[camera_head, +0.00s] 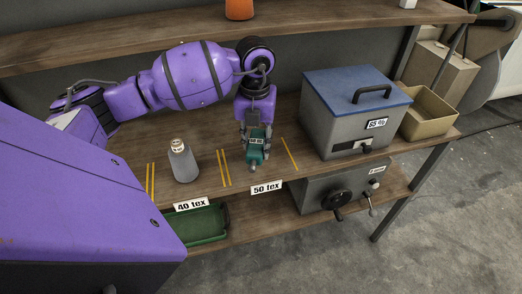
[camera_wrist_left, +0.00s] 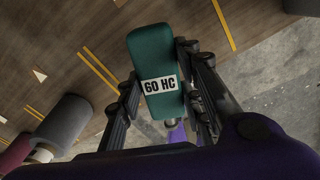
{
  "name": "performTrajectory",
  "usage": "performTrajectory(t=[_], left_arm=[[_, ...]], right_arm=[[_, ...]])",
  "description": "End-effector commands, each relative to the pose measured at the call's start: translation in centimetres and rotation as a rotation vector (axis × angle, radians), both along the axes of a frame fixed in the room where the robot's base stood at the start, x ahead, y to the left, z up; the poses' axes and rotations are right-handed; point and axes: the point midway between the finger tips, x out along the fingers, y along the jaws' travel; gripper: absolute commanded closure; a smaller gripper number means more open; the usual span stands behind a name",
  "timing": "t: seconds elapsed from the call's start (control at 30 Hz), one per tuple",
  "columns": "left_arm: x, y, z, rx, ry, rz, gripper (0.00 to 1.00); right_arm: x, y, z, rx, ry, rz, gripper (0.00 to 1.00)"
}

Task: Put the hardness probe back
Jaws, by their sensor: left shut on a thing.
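The hardness probe (camera_head: 256,150) is a teal block with a white label reading 60 HC in the left wrist view (camera_wrist_left: 152,55). My left gripper (camera_head: 255,137) is shut on it, with one finger on each side in the left wrist view (camera_wrist_left: 158,88). The arm comes down from above, and the probe is at the front part of the wooden shelf (camera_head: 213,143), behind the 50 tex label (camera_head: 266,188). I cannot tell whether the probe touches the wood. My right gripper is not in view.
A grey bottle-like cone (camera_head: 184,165) stands left of the probe. Yellow stripes (camera_head: 223,168) mark the shelf. A grey box with a blue lid (camera_head: 357,88) and an open cardboard box (camera_head: 428,112) stand right. A green tray (camera_head: 205,227) sits below.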

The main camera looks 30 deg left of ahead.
Motion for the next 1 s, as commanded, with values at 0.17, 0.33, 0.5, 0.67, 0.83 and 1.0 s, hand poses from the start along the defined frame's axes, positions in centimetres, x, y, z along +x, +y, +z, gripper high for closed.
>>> performTrajectory(t=[0.17,0.33,0.5,0.67,0.83,1.0], left_arm=[[0.9,-0.2,-0.9,-0.001,-0.002,0.000,0.96],[1.5,-0.5,-2.7,-0.002,0.001,0.000,0.96],[1.5,-0.4,-4.7,0.000,-0.002,0.000,0.96],[1.5,-0.4,-4.7,0.001,-0.004,0.000,0.96],[1.5,-0.4,-5.1,0.001,-0.002,0.000,0.96],[1.5,-0.4,-5.1,0.001,-0.002,0.000,0.48]], right_arm=[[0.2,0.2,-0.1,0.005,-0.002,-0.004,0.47],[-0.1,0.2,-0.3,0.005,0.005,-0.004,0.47],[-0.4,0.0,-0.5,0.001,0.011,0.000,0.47],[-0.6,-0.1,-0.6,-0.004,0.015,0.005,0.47],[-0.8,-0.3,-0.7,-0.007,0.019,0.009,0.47],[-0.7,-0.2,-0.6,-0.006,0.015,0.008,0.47]])
